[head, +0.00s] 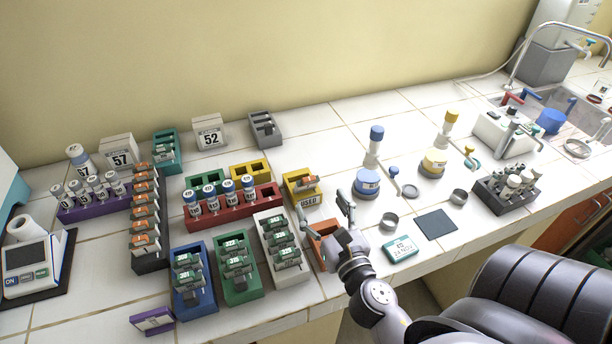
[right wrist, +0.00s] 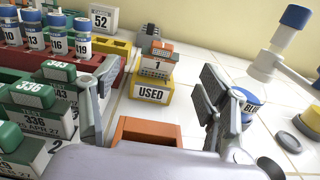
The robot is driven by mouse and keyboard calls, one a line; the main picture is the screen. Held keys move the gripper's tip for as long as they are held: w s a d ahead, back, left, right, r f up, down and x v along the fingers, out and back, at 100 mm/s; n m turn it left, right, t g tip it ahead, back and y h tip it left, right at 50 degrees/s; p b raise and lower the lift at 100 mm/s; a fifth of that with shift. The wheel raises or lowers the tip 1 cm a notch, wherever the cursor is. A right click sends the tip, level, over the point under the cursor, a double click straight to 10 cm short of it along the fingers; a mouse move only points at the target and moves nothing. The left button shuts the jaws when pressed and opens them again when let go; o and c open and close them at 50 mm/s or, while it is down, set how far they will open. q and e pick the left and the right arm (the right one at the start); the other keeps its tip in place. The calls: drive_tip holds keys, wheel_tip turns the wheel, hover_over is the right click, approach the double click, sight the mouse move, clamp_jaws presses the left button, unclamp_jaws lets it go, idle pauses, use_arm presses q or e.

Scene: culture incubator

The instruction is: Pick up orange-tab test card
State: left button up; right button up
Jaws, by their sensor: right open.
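A test card with an orange tab and the number 1 (right wrist: 157,64) stands in the yellow holder marked USED (right wrist: 152,93). In the head view the same card (head: 303,181) sits in that yellow holder (head: 306,200). Several more orange-tab cards (head: 146,210) stand in a long black rack at the left. My right gripper (head: 325,207) is open and empty, reaching over the orange holder toward the yellow one. In the right wrist view its fingers (right wrist: 158,88) are wide apart, with the USED holder and its card beyond, between them. My left gripper is not in view.
The orange holder (right wrist: 148,133) lies close below my right gripper. A white rack of green-tab cards (head: 292,270) and a red rack of blue-capped vials (head: 233,215) stand to its left. A blue-labelled jar (head: 367,185) stands to its right.

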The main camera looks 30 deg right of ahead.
sight(310, 182)
drive_tip(key=p+x, duration=0.1)
drive_tip(key=x, duration=0.3)
drive_tip(key=shift+w+d+r, duration=0.1)
drive_tip(key=shift+w+d, duration=0.05)
drive_tip(key=shift+w, duration=0.15)
drive_tip(key=p+x, duration=0.1)
drive_tip(key=x, duration=0.3)
drive_tip(key=shift+w+d+p, duration=0.15)
drive_tip(key=shift+w+p, duration=0.15)
drive_tip(key=shift+p, duration=0.1)
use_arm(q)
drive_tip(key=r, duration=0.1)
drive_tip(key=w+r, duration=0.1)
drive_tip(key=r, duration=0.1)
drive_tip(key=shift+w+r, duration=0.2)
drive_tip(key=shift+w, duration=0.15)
use_arm(e)
drive_tip(key=shift+c, duration=0.5)
drive_tip(key=c, duration=1)
